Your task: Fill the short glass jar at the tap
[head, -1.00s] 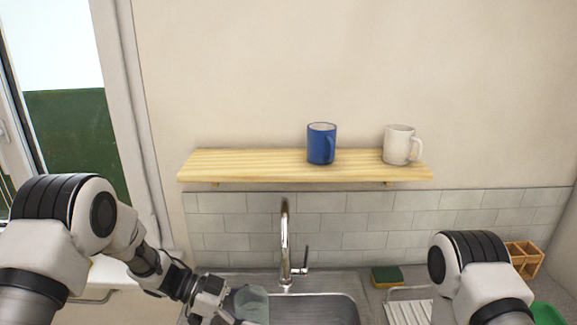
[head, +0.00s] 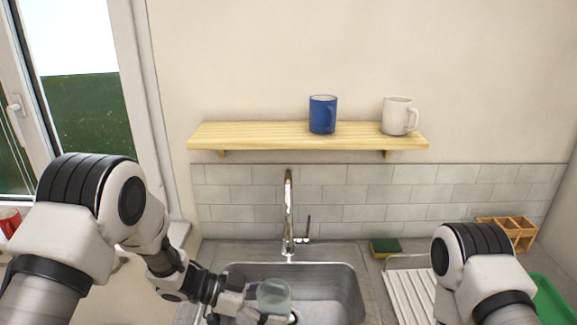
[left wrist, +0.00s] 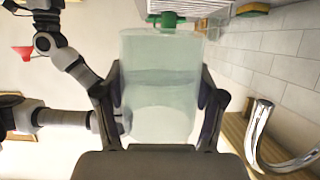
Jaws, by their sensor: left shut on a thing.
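The short glass jar (head: 273,296) is pale, greenish and see-through. It is over the left part of the sink basin, in front of the tap (head: 288,215) and apart from it. My left gripper (head: 262,309) is shut on the jar. In the left wrist view the jar (left wrist: 160,95) stands between the two fingers, and the tap's curved spout (left wrist: 262,135) shows at the lower right. I see no stream from the spout. My right gripper is out of the head view.
The steel sink (head: 345,285) lies below the tiled wall. A sponge (head: 385,247), a ribbed white drainer (head: 410,295) and a wooden divided box (head: 510,232) are to its right. A shelf (head: 250,134) above holds a blue mug (head: 322,115) and a white mug (head: 398,116).

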